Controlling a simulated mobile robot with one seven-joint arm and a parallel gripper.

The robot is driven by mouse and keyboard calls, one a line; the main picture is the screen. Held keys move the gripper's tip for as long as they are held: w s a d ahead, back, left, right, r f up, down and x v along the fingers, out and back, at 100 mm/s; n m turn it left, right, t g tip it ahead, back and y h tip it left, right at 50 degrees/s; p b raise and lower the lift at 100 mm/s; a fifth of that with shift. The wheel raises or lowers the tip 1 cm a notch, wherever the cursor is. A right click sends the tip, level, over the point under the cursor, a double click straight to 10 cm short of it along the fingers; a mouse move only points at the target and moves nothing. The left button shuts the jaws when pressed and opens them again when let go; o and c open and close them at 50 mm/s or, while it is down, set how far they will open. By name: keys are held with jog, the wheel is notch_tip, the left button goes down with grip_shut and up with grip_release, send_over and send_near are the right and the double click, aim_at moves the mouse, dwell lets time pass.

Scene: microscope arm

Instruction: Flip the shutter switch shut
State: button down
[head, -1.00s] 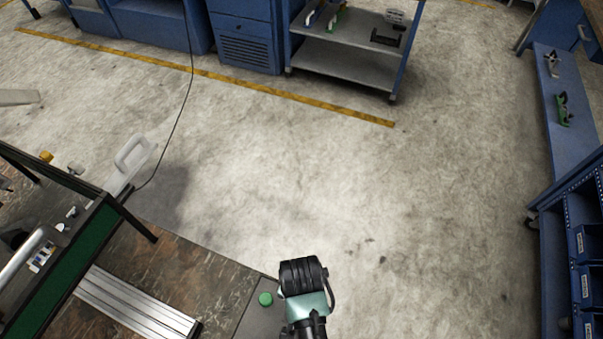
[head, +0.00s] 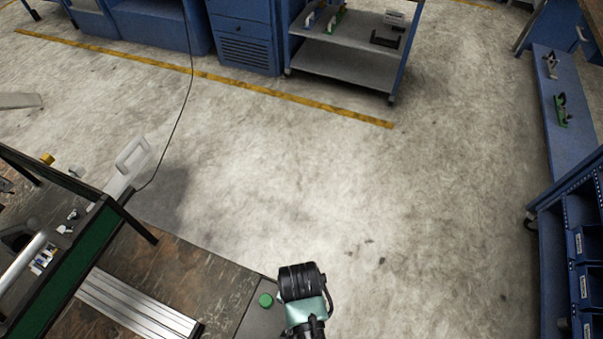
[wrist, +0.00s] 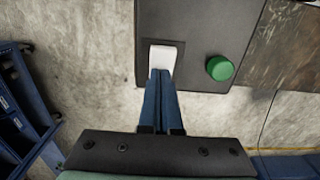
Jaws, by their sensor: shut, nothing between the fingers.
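In the wrist view a white switch (wrist: 162,57) is set in a dark panel (wrist: 205,20). A round green button (wrist: 220,68) is on the same panel to its right. My gripper (wrist: 160,73) has its two blue fingers pressed together and empty. The fingertips overlap the lower edge of the white switch in the picture; I cannot tell whether they touch it. In the head view the green button (head: 265,300) shows just left of my wrist, which hides the switch and the fingers.
A dark bench (head: 190,275) with a silver ribbed rail (head: 137,308) lies to the left. A green-sided frame (head: 70,262) stands on it. Blue shelves (head: 575,230) stand at the right. A blue cart (head: 345,65) is at the back. The middle floor is clear.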

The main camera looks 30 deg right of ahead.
jog(key=shift+s+a+r+p, duration=0.25)
jog(key=shift+a+p, duration=0.1)
jog(key=shift+d+r+p, duration=0.1)
jog(key=shift+r+p, duration=0.35)
notch_tip(320, 180, up, 13)
jog(key=w+d+p, duration=0.1)
jog(key=d, duration=0.1)
jog(key=shift+w+p, duration=0.3)
jog(key=shift+f, duration=0.1)
